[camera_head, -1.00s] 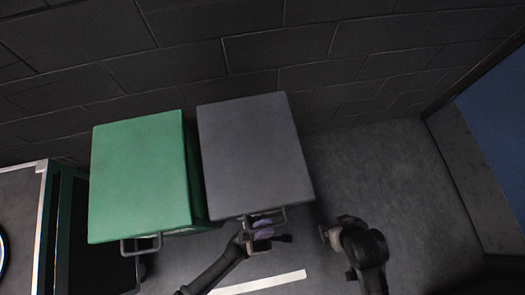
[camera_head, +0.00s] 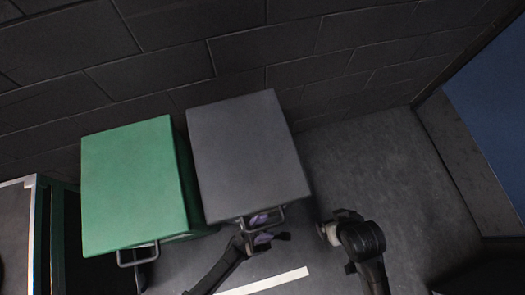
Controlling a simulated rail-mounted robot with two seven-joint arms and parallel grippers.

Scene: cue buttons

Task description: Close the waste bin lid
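A waste bin with a flat grey lid (camera_head: 246,152) stands against the wall, its lid lying flat as seen from above. A bin with a green lid (camera_head: 131,185) stands beside it on the left, also lying flat. Each lid has a wire handle at its front edge; the grey lid's handle (camera_head: 279,220) is at the near side. My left gripper (camera_head: 258,228) is at this handle, partly under the lid's front edge; whether its fingers are apart or closed is unclear. My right gripper (camera_head: 328,232) is right of the grey bin, apart from it; its fingers are not clear.
A dark brick wall (camera_head: 320,55) runs behind the bins. A dark cabinet with a pale edge (camera_head: 32,181) is at the far left. A white stripe (camera_head: 268,283) lies on the floor in front. The grey floor (camera_head: 385,170) to the right of the bins is clear.

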